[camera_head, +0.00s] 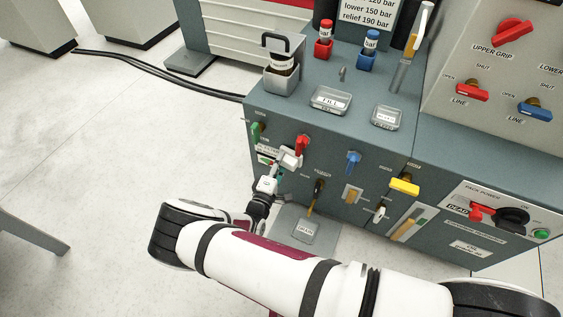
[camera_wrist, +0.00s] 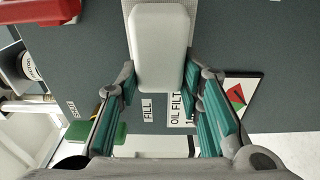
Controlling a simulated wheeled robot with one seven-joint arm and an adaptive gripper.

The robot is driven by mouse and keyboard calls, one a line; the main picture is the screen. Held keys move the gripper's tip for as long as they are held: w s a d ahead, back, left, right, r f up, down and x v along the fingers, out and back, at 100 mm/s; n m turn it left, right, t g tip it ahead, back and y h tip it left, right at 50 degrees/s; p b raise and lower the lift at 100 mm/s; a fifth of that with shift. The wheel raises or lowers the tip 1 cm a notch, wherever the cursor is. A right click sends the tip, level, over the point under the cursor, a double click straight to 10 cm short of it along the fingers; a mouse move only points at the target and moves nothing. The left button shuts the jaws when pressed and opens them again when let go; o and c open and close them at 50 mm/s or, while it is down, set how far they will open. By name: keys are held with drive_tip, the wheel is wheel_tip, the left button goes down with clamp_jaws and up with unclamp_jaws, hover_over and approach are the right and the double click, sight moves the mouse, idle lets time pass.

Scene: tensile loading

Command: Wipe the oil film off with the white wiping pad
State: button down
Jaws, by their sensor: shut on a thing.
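The white wiping pad (camera_wrist: 157,48) is a rounded white block between the fingers of my gripper (camera_wrist: 160,78) in the wrist view. My gripper is shut on it. In the head view the pad (camera_head: 291,158) shows small at the front panel of the blue-grey cabinet, just below the red handle, with my gripper (camera_head: 281,167) behind it. The pad is close to the panel; I cannot tell whether it touches. I cannot make out the oil film; the pad and gripper cover part of the panel. A grey mesh-like patch (camera_wrist: 188,12) shows beside the pad's upper end.
The red handle (camera_head: 302,146) and green handle (camera_head: 256,131) stick out near the pad. An "OIL FILTER" label (camera_wrist: 176,109) and a red-green indicator (camera_wrist: 237,96) sit beside the fingers. A blue handle (camera_head: 353,160) is farther right.

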drive_tip(key=shift+a+p+v, duration=0.2)
drive_tip(key=shift+p+v, duration=0.1)
drive_tip(key=shift+v, duration=1.15)
drive_tip(key=shift+a+p+v, duration=0.25)
drive_tip(key=shift+p+v, duration=0.05)
drive_tip(key=shift+v, duration=1.1)
drive_tip(key=shift+w+r, duration=0.1)
drive_tip(key=v, duration=0.3)
drive_tip(key=shift+a+p, duration=0.1)
drive_tip(key=shift+p, duration=0.2)
